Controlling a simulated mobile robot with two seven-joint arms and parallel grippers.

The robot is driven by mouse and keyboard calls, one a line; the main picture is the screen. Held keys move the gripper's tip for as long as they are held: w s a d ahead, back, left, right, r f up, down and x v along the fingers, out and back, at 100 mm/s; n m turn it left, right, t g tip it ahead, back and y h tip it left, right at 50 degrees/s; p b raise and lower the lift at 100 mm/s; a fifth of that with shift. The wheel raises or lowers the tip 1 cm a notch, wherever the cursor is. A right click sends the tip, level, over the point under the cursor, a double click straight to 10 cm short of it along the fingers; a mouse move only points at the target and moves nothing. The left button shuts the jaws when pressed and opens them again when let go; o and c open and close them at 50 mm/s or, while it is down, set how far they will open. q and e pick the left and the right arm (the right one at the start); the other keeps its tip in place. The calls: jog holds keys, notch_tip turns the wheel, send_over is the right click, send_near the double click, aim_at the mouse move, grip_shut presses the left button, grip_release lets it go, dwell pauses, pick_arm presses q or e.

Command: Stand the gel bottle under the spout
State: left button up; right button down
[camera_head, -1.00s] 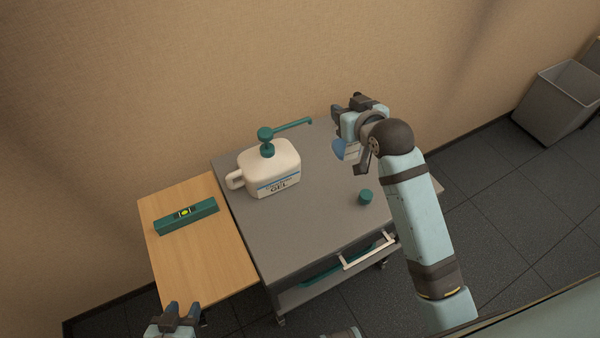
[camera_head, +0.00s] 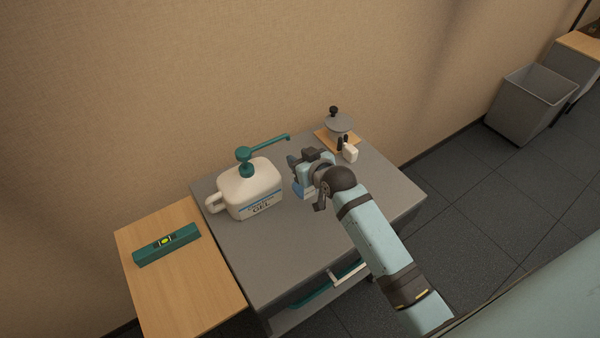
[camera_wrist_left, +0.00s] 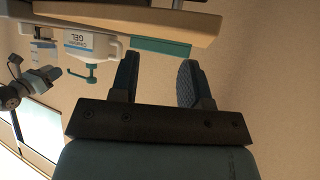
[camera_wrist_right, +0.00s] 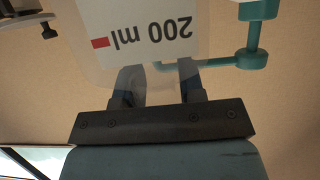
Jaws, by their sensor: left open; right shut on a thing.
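The gel bottle (camera_wrist_right: 150,35) is clear with a white "200 ml" label, seen upside down in the right wrist view. My right gripper (camera_wrist_right: 158,78) is shut on it. In the head view my right gripper (camera_head: 298,172) is over the cart, right of the big white GEL jug (camera_head: 250,191) and a little nearer than the end of its teal spout (camera_head: 270,143). The gripper mostly hides the bottle there. In the right wrist view the spout's end is hidden behind the bottle. My left gripper (camera_wrist_left: 160,78) is open and empty, outside the head view.
The jug stands on a grey cart (camera_head: 265,240). A wooden side table (camera_head: 190,290) at left holds a green spirit level (camera_head: 167,244). A grey bin (camera_head: 528,103) stands beyond.

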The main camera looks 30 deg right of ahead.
jog(key=shift+f, duration=2.7)
jog(key=shift+f, duration=0.1)
jog(key=c, duration=0.7)
grip_release()
